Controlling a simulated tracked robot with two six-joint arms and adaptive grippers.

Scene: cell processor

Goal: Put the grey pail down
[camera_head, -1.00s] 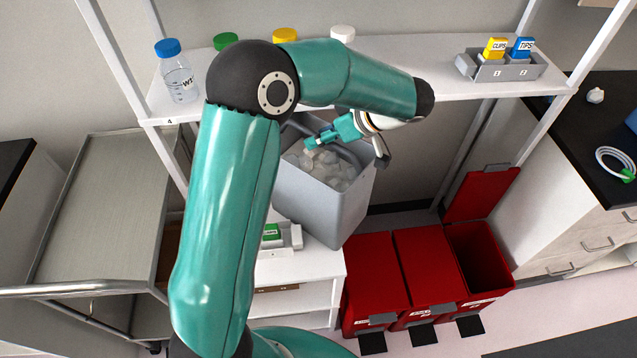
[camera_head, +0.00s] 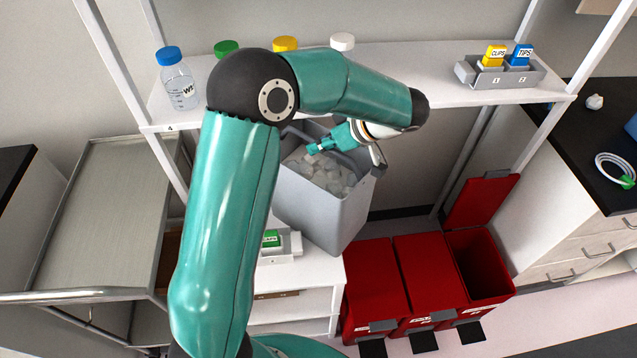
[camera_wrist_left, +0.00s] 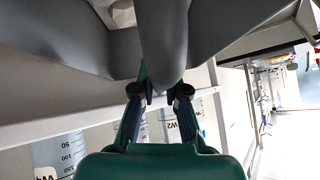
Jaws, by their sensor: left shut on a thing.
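The grey pail (camera_head: 322,212) hangs under the white shelf, filled with pale, ice-like lumps, and looks tilted in the head view. My left gripper (camera_head: 316,148) is at the pail's top, shut on its grey handle. In the left wrist view my left gripper (camera_wrist_left: 160,92) has its fingers on either side of a thick grey bar, with the pail's grey walls (camera_wrist_left: 60,45) behind. My arm hides the pail's left side. Whether its base touches the low white unit (camera_head: 318,268) is unclear. My right gripper is not in view.
The shelf (camera_head: 400,75) above holds bottles with coloured caps (camera_head: 178,80) and a grey holder (camera_head: 500,75) with yellow and blue boxes. Red bins (camera_head: 405,285) stand below right, the rightmost open. A green-labelled box (camera_head: 275,240) sits left of the pail. A steel cart (camera_head: 105,215) stands left.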

